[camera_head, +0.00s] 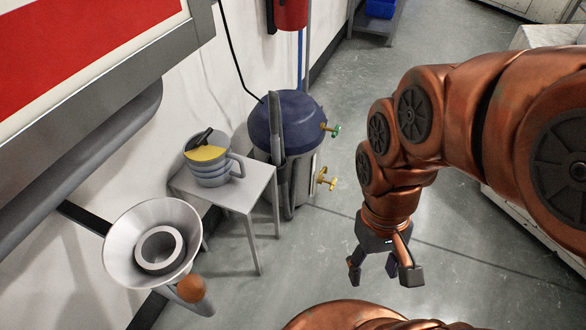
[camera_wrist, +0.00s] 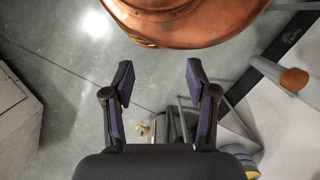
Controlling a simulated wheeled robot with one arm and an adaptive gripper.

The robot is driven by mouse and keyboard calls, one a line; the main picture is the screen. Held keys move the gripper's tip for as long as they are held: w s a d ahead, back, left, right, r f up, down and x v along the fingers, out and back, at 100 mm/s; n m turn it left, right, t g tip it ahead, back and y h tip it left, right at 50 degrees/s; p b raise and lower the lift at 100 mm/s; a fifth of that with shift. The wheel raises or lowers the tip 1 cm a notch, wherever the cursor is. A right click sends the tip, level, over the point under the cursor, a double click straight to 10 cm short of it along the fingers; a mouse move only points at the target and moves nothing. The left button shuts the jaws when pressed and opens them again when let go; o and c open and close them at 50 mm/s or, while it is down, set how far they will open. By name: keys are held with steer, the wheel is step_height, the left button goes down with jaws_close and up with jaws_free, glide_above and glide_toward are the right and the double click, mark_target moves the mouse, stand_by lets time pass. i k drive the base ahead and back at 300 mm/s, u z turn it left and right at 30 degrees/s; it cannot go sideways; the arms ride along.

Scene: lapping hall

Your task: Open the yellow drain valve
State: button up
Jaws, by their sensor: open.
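The yellow drain valve (camera_head: 326,179) sticks out low on the right side of a dark blue-lidded tank (camera_head: 289,125). A green-handled valve (camera_head: 331,130) sits above it on the same tank. My gripper (camera_head: 385,273) hangs to the right of and nearer than the yellow valve, apart from it, with its fingers open and empty. In the wrist view the open fingers (camera_wrist: 158,82) point toward the top, and the yellow valve (camera_wrist: 145,130) shows small between them, farther off. Its handle's exact angle is too small to tell.
A small grey table (camera_head: 240,196) with a jug (camera_head: 209,158) stands left of the tank. A funnel-shaped metal piece (camera_head: 153,243) is at lower left. A red cylinder (camera_head: 290,14) hangs on the wall behind. The floor (camera_head: 330,235) between gripper and tank is clear.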

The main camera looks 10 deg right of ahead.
mark_target(333, 184)
steer(key=u, duration=0.1)
steer(key=k, duration=0.4)
steer(key=z, duration=0.75)
steer(key=i, duration=1.75)
steer(key=u, duration=0.55)
